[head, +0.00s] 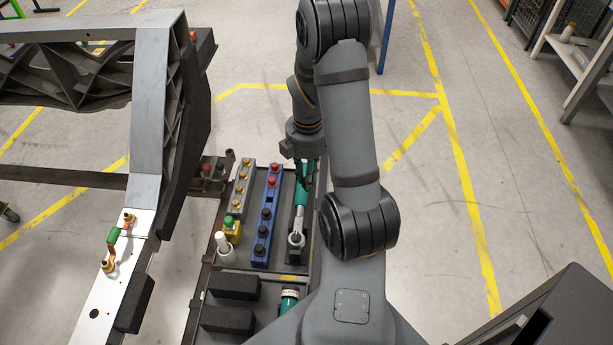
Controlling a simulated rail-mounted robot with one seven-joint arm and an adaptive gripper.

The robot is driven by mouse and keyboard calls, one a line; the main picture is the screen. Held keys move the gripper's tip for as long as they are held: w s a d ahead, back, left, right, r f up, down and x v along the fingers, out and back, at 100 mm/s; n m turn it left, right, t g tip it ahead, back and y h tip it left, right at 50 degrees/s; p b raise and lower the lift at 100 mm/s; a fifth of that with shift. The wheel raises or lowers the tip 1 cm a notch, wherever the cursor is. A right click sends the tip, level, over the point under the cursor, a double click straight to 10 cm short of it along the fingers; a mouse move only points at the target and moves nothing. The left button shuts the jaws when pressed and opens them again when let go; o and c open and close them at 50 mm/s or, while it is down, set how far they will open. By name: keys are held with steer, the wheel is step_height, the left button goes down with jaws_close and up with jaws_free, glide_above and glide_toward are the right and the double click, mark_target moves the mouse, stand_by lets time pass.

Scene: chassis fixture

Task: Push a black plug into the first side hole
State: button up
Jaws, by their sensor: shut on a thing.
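My gripper (303,172) points down over the right part of the parts tray. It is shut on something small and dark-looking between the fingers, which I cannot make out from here. Black plugs (263,230) stand in a row in the near part of a blue rack (262,263), left of the gripper. Red plugs (273,174) stand in its far end. The metal chassis frame (150,120) is at the left, apart from the gripper. I cannot tell which of its openings is the first side hole.
A teal tool with a silver end (300,198) lies below and beside the gripper. A grey rack with brass-coloured plugs (240,190), a yellow block with a green top (231,230), a white peg (222,244) and black blocks (233,287) share the tray.

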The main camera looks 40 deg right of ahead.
steer(key=shift+r+p, duration=2.1)
steer(key=shift+r, duration=0.35)
